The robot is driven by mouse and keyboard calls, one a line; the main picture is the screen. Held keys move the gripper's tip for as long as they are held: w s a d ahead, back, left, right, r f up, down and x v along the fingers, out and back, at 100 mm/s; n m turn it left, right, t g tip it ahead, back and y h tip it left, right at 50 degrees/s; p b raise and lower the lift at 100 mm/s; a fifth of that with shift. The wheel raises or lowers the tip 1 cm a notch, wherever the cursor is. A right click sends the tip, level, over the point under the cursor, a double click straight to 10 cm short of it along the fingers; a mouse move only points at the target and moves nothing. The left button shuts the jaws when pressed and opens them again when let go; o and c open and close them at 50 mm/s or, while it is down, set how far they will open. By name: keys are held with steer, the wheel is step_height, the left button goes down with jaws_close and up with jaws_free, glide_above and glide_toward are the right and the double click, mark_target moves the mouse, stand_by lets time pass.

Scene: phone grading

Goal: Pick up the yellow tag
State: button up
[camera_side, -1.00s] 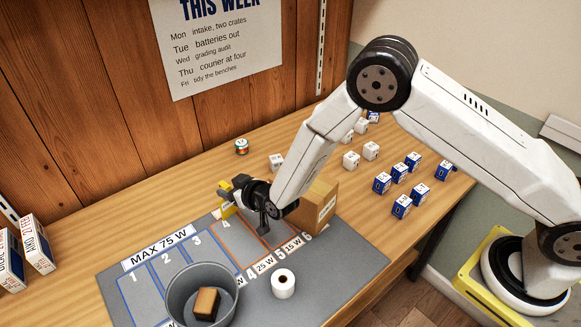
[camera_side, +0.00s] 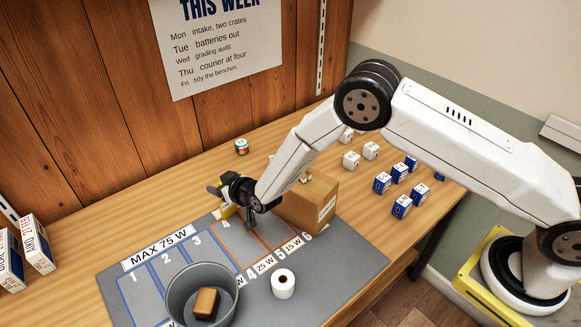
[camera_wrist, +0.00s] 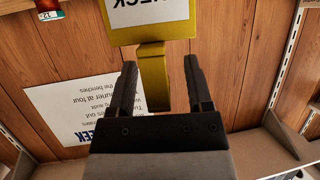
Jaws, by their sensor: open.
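The yellow tag (camera_wrist: 122,36) shows upside down at the top of the wrist view, with dark lettering on a white label and a narrower yellow stem (camera_wrist: 154,85) below it in the picture. My gripper (camera_wrist: 160,66) is open, one dark finger on each side of the stem, with gaps visible on both sides. In the side view, a yellow part of the tag (camera_side: 227,211) shows at my gripper (camera_side: 231,206), near the back edge of the grey mat (camera_side: 345,262). My gripper hides most of the tag there.
A cardboard box (camera_side: 306,208) stands close to the right of my gripper. A grey bin (camera_side: 174,292) with a brown block and a white roll (camera_side: 284,284) are in front. Several blue and white small boxes (camera_side: 400,206) stand to the right. A small tin (camera_side: 241,146) is behind.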

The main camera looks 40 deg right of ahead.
stand_by(0.4)
jaws_close()
stand_by(1.3)
